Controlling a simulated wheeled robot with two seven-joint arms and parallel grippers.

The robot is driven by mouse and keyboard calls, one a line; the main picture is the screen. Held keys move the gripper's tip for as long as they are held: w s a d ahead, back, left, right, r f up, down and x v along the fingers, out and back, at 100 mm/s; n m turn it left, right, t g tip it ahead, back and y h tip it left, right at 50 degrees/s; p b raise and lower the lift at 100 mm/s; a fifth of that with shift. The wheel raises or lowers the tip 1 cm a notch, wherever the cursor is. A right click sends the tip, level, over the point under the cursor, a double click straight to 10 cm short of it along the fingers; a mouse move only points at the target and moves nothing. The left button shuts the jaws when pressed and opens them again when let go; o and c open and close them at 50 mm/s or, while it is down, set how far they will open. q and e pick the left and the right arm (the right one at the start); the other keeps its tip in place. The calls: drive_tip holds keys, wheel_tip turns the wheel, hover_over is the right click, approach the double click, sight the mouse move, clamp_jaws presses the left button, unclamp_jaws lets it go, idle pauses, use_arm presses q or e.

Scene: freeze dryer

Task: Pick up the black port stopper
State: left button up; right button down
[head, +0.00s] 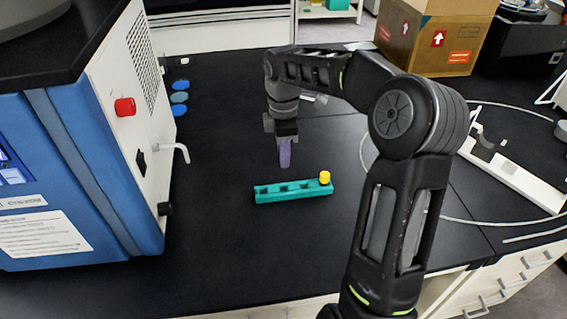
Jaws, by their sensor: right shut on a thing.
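My right gripper (286,138) points down above the black bench, just behind a teal rack. It is shut on a narrow purple, tube-like thing (285,154) that hangs upright below the jaws. A small black knob-like piece (165,208) sits low on the side of the blue and white freeze dryer (118,120); it may be the port stopper, but I cannot tell for sure. My right gripper is apart from it, to its right. My left gripper is not in view.
The teal rack (285,192) has several slots and a yellow-capped tube (325,178) at its right end. A white bent tap (178,150) juts from the dryer. Blue discs (180,98) lie behind it. A cardboard box (430,45) stands at the back right. Bench left of the rack is clear.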

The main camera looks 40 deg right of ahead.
idle(1.0)
drive_tip(key=m, duration=0.3)
drive_tip(key=shift+w+d+m, duration=0.1)
drive_tip(key=shift+w+m, duration=0.1)
drive_tip(key=shift+m, duration=0.2)
drive_tip(key=shift+f+m, duration=0.3)
drive_tip(key=shift+m, duration=0.6)
drive_tip(key=w+a+f+m, duration=0.1)
drive_tip(key=a+m, duration=0.1)
drive_tip(key=a+f+m, duration=0.1)
drive_tip(key=a+m, duration=0.1)
drive_tip(key=w+a+f+m, duration=0.1)
drive_tip(key=a+m, duration=0.1)
drive_tip(key=m, duration=0.1)
drive_tip(key=shift+w+a, duration=0.3)
drive_tip(key=shift+a, duration=0.1)
drive_tip(key=w+a+f, duration=0.1)
drive_tip(key=a, duration=1.3)
drive_tip(key=shift+w+f, duration=0.25)
drive_tip(key=shift+f, duration=0.15)
drive_tip(key=shift+a, duration=0.1)
